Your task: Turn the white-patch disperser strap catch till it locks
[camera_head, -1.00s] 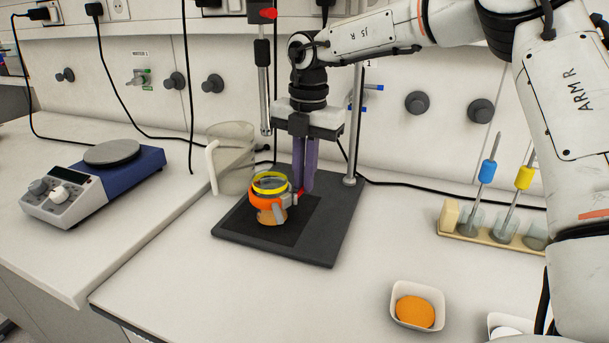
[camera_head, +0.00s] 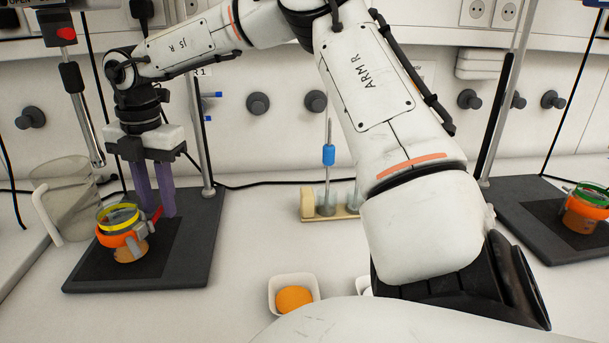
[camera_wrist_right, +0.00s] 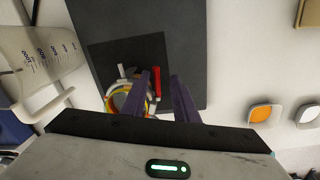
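A small jar (camera_head: 128,254) with a yellow ring, an orange strap (camera_head: 117,240) and a grey catch stands on the dark base of the left stand. A red lever (camera_head: 157,213) sticks out from the catch; it also shows in the right wrist view (camera_wrist_right: 156,82). I cannot make out a white patch that marks this station. My right gripper (camera_head: 155,212) points down beside the jar, its purple fingers apart. In the right wrist view the red lever lies between the fingers (camera_wrist_right: 169,90), close to the left one; contact is unclear. My left gripper is out of view.
A clear beaker (camera_head: 68,200) stands left of the jar, close to it. A second stand at right holds a green-ringed jar (camera_head: 587,208). A white dish with an orange disc (camera_head: 293,299) sits in front. A wooden rack (camera_head: 322,209) stands behind it.

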